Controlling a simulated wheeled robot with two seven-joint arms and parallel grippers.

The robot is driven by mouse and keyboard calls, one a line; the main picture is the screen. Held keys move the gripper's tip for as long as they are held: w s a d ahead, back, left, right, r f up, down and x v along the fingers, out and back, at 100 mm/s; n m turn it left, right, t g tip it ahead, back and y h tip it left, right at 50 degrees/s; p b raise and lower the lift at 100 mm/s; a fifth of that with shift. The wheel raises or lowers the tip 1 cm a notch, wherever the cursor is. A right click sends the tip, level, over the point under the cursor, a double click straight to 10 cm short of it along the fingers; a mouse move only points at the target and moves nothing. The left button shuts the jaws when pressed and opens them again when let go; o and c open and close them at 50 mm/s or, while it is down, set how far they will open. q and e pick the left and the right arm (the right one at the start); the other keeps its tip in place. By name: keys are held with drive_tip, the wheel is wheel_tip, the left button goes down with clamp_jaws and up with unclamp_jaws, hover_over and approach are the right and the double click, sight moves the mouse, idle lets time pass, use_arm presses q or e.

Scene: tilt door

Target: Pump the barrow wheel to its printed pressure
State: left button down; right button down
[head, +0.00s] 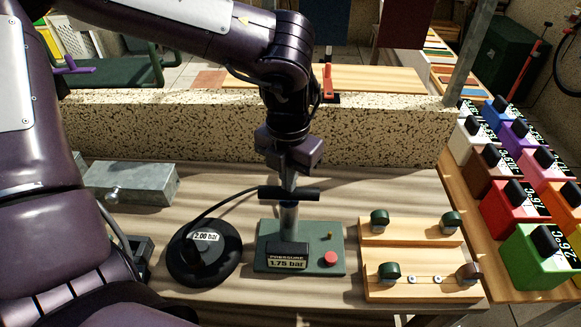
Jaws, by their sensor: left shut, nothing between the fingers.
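The black barrow wheel (228,262) lies flat on the bench, with a white label (206,237) reading 2.00 bar. To its right stands the pump on a green base (332,243). Its display (287,263) reads PRESSURE 1.75 bar. The pump's dark T-handle (305,194) sits on top of a short grey column (288,217). A black hose (215,205) runs from near the handle toward the left. My left gripper (289,184) is shut and points straight down at the middle of the handle. Whether it touches the handle I cannot tell. My right gripper is not in view.
A red button (330,258) is on the pump base. A speckled ledge (390,130) runs behind. Coloured weights (540,258) line the far right.

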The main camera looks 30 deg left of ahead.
use_arm(q)
wheel_tip(320, 180, up, 6)
drive_tip(key=p, duration=0.4)
drive_tip(key=shift+r, duration=0.1)
idle(0.5)
drive_tip(key=shift+f+b, duration=2.75)
drive_tip(key=shift+f, duration=0.5)
drive_tip(key=shift+r, duration=0.1)
drive_tip(key=shift+r+p, duration=2.2)
drive_tip(key=shift+r, duration=0.9)
